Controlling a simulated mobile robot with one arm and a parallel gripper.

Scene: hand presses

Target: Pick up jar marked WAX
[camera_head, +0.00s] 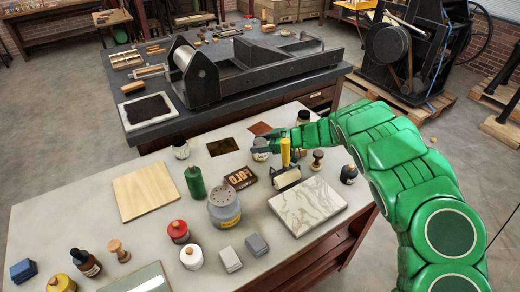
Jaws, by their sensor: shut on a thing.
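A pale grey-white jar (261,151) with dark lettering stands out near the far edge of the pale table. Only the start of its lettering, a W, can be read, and its right side is partly hidden by my gripper. My green gripper (270,143) comes in from the right and is shut on this jar. Whether the jar touches the tabletop cannot be told from this view.
A yellow upright piece (285,152) and a roller (287,178) stand close in front of my gripper. A wooden stamp (317,160), FOLD block (240,178), green bottle (195,182) and marble slab (307,206) are nearby. A press (250,70) stands behind.

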